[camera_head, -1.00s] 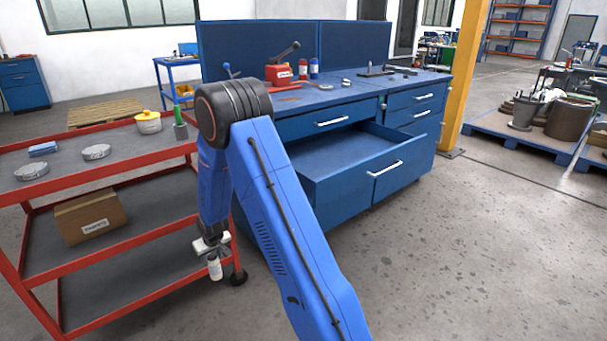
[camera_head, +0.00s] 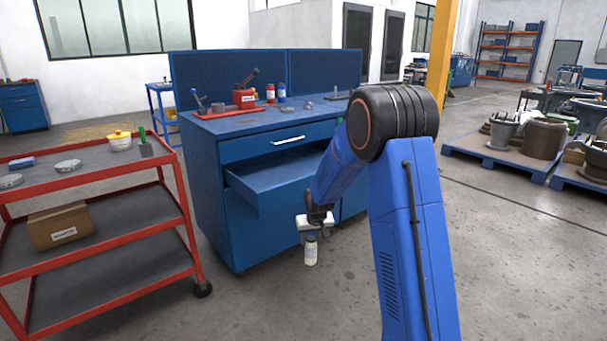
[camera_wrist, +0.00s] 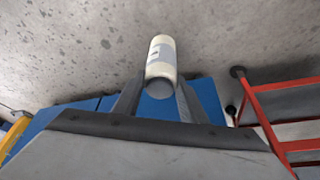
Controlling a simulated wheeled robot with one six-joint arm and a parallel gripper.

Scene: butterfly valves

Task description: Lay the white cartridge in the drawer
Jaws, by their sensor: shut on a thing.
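The white cartridge (camera_head: 311,251) hangs upright below my gripper (camera_head: 310,234), in front of the blue workbench. My gripper is shut on it. In the wrist view the white cartridge (camera_wrist: 161,58) sits between the two fingers of my gripper (camera_wrist: 160,97), with a grey label on its side. The open drawer (camera_head: 272,186) is a blue tray pulled out from the workbench, with its visible floor empty. My arm hides its right part. The cartridge is in front of the drawer and apart from it, and looks lower than its rim.
The blue workbench (camera_head: 225,150) carries a red device (camera_head: 243,97), bottles and small tools. A red cart (camera_head: 180,205) with a cardboard box (camera_head: 60,225) stands at the left. Blue pallets with pots (camera_head: 505,135) stand at the right. The floor in front is clear.

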